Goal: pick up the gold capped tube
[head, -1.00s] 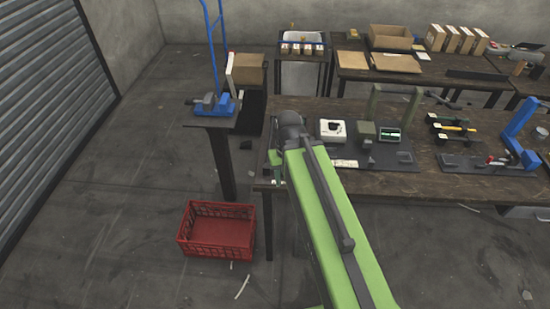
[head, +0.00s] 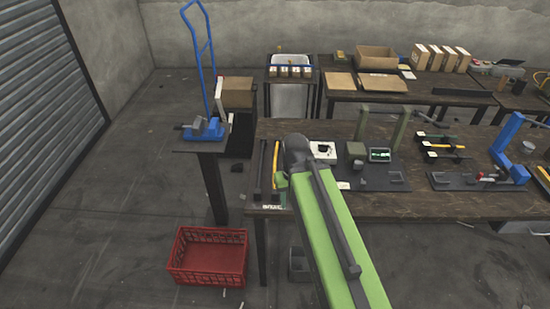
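Slim tubes lie across dark stands (head: 424,157) on the right part of the long bench. One of them is a yellow-gold tube (head: 443,146); its caps are too small to make out. A long yellow strip or tube (head: 276,165) also shows in a dark, labelled tray (head: 262,170) at the bench's left end, partly hidden by my arm. I cannot tell which is the gold capped tube. My green arm reaches over the bench's front edge, with its dark joint beside the tray. My gripper is not visible, hidden beyond the arm.
A white box (head: 322,152), a green press frame (head: 397,135) and a blue press (head: 507,150) stand on the bench (head: 380,205). A red crate (head: 208,257) is on the floor at left. Floor at left is mostly clear.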

